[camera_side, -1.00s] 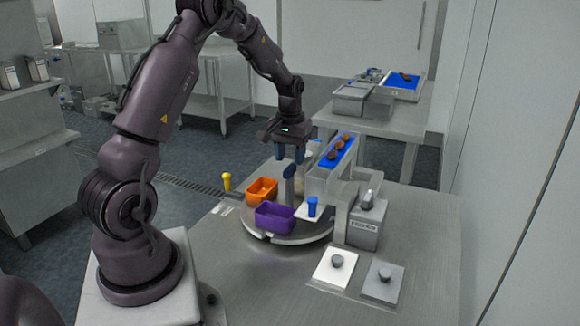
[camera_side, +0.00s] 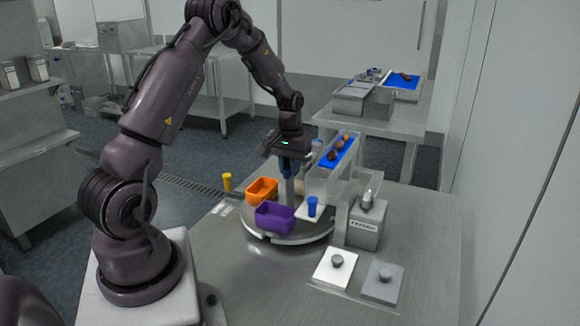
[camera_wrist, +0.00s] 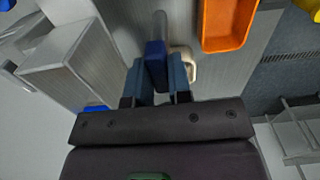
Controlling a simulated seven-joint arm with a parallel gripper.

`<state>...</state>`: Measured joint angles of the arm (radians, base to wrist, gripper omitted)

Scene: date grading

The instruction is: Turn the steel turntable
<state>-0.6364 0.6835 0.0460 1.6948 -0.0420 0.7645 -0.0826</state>
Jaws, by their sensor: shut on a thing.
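The steel turntable (camera_side: 288,240) is a round disc on the bench, carrying an orange bin (camera_side: 262,187), a purple bin (camera_side: 268,223) and a grey post near its middle. The post has a blue grip (camera_wrist: 156,62) at its top. My gripper (camera_side: 289,172) is over the turntable, pointing down. In the wrist view my gripper (camera_wrist: 158,78) has its two blue-grey fingers on either side of the blue grip, shut on it. In the side view the fingers largely hide the grip. The orange bin also shows in the wrist view (camera_wrist: 228,25).
A conveyor with a blue belt (camera_side: 351,149) and several dates stands close behind on the right. A blue cup (camera_side: 312,206) is at the turntable's right edge, a yellow one (camera_side: 227,182) at left. Two plates with knobs (camera_side: 336,262) lie in front.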

